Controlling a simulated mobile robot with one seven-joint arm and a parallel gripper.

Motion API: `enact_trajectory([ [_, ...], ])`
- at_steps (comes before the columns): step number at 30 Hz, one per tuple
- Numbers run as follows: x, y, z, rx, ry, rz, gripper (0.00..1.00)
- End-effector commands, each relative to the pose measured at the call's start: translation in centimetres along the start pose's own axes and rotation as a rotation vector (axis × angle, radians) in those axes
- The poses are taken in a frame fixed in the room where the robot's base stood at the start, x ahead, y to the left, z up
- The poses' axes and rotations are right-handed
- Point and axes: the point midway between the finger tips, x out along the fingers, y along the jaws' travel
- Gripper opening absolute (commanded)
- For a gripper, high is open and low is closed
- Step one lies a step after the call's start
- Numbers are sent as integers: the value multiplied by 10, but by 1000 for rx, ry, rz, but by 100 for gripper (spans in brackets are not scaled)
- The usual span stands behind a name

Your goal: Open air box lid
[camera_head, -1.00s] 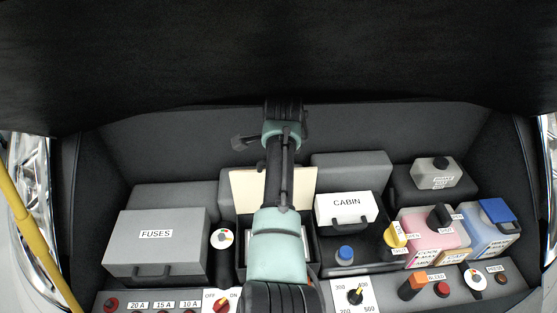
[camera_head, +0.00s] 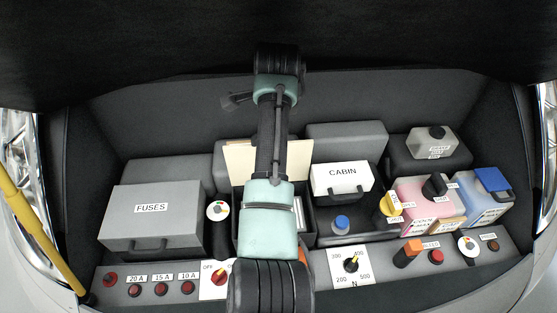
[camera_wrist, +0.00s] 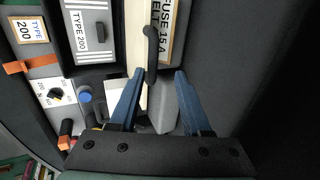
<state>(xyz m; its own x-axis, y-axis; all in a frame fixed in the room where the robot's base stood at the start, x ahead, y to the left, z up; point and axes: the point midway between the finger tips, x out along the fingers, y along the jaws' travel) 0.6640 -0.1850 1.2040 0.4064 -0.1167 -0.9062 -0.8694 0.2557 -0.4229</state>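The air box (camera_head: 310,221) is the dark open-topped box between the FUSES and CABIN boxes, partly hidden by my arm. Its lid (camera_head: 240,163) stands raised behind it, cream inner face showing. In the wrist view the raised lid (camera_wrist: 137,28) is seen nearly edge-on, with a FUSE 15 A label and a black handle (camera_wrist: 151,52). A TYPE 200 filter (camera_wrist: 90,35) lies inside the box. My gripper (camera_wrist: 158,74) is open. The handle's lower end shows between or just beyond its blue fingertips; no grip is visible.
FUSES box (camera_head: 152,218) is left of the air box; CABIN box (camera_head: 342,180) is right. Blue (camera_head: 342,222) and yellow (camera_head: 390,203) caps and fluid tanks (camera_head: 485,200) stand further right. Front panel has a dial (camera_head: 351,265) and knobs. The black hood hangs overhead.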

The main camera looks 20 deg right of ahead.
Motion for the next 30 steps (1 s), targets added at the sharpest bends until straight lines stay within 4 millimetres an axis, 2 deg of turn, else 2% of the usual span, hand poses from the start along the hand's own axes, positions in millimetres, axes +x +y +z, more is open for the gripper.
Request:
enact_trajectory([
  [2, -12, 0, 0, 1, 0, -10, 47],
  [21, -47, 78, 0, 1, 0, -12, 47],
  [30, -61, 103, 0, 0, 0, -12, 47],
])
